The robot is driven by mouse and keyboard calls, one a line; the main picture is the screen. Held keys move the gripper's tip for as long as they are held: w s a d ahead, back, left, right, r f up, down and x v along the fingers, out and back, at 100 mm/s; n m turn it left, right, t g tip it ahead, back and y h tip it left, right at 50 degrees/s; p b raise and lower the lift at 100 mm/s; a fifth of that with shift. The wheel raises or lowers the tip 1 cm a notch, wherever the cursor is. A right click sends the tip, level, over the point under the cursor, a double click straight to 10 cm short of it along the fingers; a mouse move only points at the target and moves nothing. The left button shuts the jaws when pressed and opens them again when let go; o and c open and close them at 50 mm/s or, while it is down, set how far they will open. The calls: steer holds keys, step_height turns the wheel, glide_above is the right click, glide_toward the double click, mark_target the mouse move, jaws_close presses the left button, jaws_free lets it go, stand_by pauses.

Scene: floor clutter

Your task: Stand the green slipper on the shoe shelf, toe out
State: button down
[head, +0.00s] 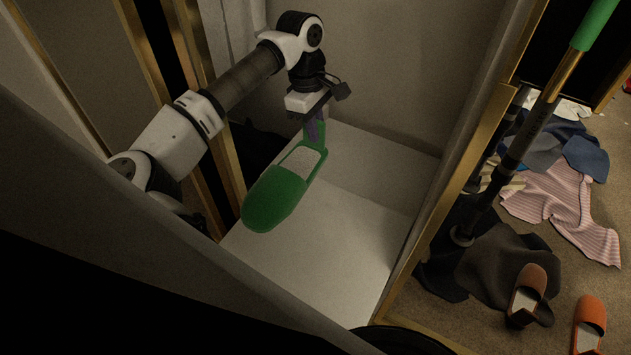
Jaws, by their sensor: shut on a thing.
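The green slipper (275,197) hangs from my gripper (315,132) in the head view. It has a closed rounded green toe and a pale insole. My gripper is shut on its heel end, and the toe points down and left, toward the camera. A white shelf board (340,247) lies below and behind the slipper, inside a pale-walled compartment. I cannot tell whether the slipper touches the board. The fingertips are partly hidden by the slipper's heel.
Gold-edged frames (468,190) bound the compartment, with a wall (385,80) behind. To the right, clothes (565,205) and two orange shoes (590,322) lie on the carpet. A pole with a green top (597,22) stands there. The board's front right is bare.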

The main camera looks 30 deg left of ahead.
step_height(320, 180, down, 16)
steer(key=b, duration=0.3)
steer(key=shift+f, duration=0.15)
steer(key=c, duration=1.5)
jaws_free()
steer(key=r+p, duration=0.1)
steer(key=r, duration=0.3)
steer(key=a+r+p, duration=0.1)
steer(key=r, duration=0.3)
steer(key=r+p, duration=0.1)
steer(key=r, duration=0.3)
steer(key=shift+a+r, duration=0.1)
steer(key=shift+a, duration=0.3)
